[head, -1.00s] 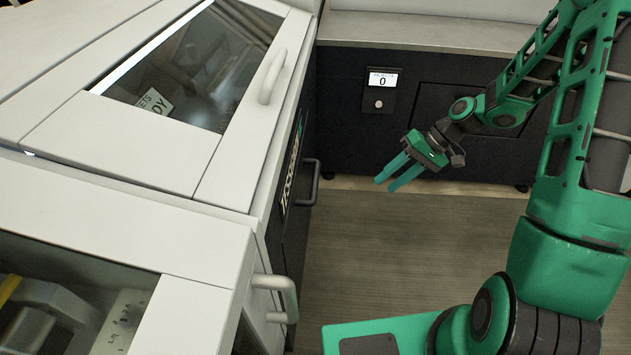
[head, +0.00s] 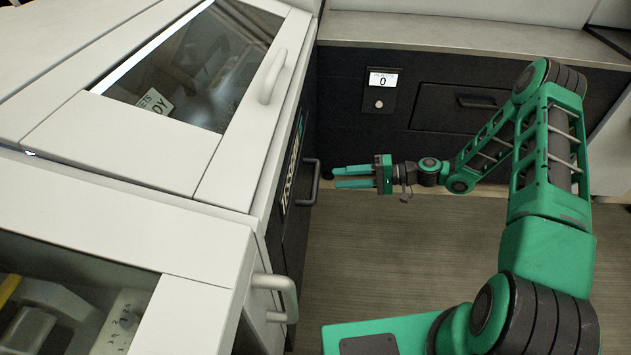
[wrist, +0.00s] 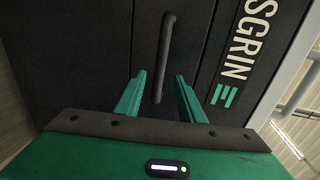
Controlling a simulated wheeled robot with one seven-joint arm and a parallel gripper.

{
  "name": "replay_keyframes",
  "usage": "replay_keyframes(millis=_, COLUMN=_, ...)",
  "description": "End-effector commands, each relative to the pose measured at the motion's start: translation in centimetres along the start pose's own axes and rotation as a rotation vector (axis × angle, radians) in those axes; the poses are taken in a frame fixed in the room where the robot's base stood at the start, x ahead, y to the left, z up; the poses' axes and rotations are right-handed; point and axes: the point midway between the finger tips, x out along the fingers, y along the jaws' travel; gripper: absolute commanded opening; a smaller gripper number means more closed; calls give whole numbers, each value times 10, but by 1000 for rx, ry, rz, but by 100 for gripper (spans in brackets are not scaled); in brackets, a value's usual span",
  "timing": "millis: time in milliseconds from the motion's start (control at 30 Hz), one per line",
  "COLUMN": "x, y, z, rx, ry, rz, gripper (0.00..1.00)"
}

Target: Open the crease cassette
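The crease cassette appears to be the dark front panel (head: 291,215) with white lettering, low on the side of the white machine; I cannot tell its exact outline. Its dark bar handle (head: 312,183) stands out from the panel. In the wrist view the handle (wrist: 166,55) runs upright, its lower end between the two fingers in the picture. My gripper (head: 335,177) is open, to the right of the handle in the head view, fingers pointing left at it. In the wrist view my gripper (wrist: 160,95) shows its teal fingers apart, with nothing clasped between them.
Light handles sit on the upper lid (head: 272,77) and on the nearer cover (head: 283,296). A dark cabinet with a counter display (head: 382,82) and a drawer handle (head: 478,102) stands behind. The floor (head: 400,240) between is clear.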

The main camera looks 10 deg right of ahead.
Motion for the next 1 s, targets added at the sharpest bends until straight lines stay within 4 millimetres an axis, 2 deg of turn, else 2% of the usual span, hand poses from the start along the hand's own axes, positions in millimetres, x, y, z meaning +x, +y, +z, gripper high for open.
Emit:
replay_keyframes(millis=300, x=57, y=0, z=1, rx=-1, ry=-4, rz=1, gripper=36)
replay_keyframes(millis=500, x=81, y=1, z=1, rx=0, ry=-3, rz=2, gripper=36)
replay_keyframes(millis=700, x=91, y=1, z=1, rx=0, ry=-1, rz=3, gripper=36)
replay_keyframes(millis=933, x=91, y=1, z=1, rx=0, ry=-1, rz=2, gripper=36)
replay_keyframes(millis=967, x=91, y=1, z=1, rx=0, ry=-1, rz=3, gripper=33)
replay_keyframes(millis=1000, x=91, y=1, z=1, rx=0, ry=-1, rz=3, gripper=24)
